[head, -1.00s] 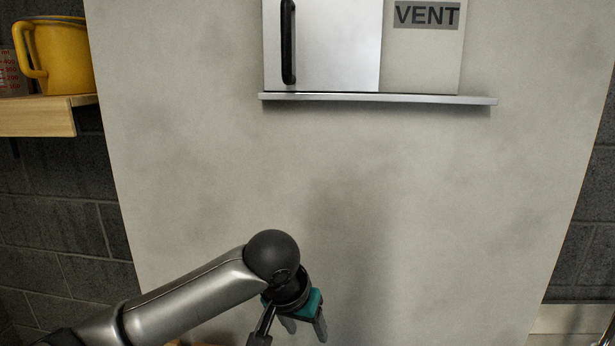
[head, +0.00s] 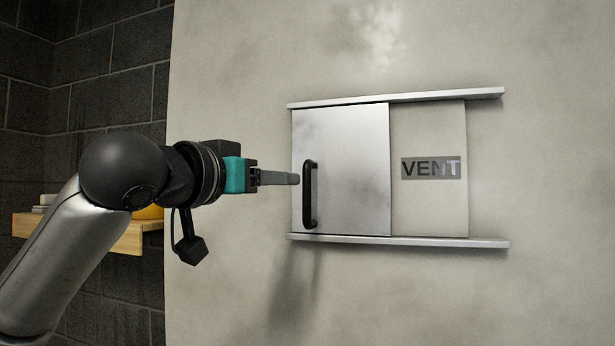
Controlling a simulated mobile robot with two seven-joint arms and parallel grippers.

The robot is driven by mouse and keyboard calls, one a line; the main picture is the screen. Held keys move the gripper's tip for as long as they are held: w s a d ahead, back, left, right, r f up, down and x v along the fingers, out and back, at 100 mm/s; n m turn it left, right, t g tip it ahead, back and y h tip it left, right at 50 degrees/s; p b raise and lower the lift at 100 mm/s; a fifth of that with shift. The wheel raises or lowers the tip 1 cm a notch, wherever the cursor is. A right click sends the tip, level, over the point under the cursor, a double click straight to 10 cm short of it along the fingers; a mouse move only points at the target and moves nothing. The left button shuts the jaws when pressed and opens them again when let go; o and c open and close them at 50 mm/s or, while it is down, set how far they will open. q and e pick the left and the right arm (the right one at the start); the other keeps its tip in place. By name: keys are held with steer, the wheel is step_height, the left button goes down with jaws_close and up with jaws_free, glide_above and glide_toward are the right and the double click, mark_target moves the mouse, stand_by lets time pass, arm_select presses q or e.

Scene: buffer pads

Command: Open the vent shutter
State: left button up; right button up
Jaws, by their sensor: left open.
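The vent shutter (head: 350,170) is a smooth metal sliding panel on the left part of the vent, between an upper rail (head: 400,97) and a lower rail (head: 400,241). A black vertical handle (head: 308,195) stands near its left edge. To its right is a pale panel (head: 430,210) with a grey VENT label (head: 431,168). My left gripper (head: 296,179) comes in from the left, level, with its fingertips just left of the handle's upper half. It holds nothing that I can see. Contact with the handle cannot be told. My right gripper is out of view.
A pale wall panel (head: 400,300) carries the vent, with clear room below and right of it. Both rails run on past the pale panel to the right. A wooden shelf (head: 130,240) with a mostly hidden yellow item stands at left, behind my arm, against dark brick.

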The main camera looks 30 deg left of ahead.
mark_target(305, 181)
arm_select(q)
steer(key=w+p, duration=0.3)
steer(key=w, duration=0.7)
steer(key=shift+w+a, duration=0.15)
jaws_close()
stand_by(1.0)
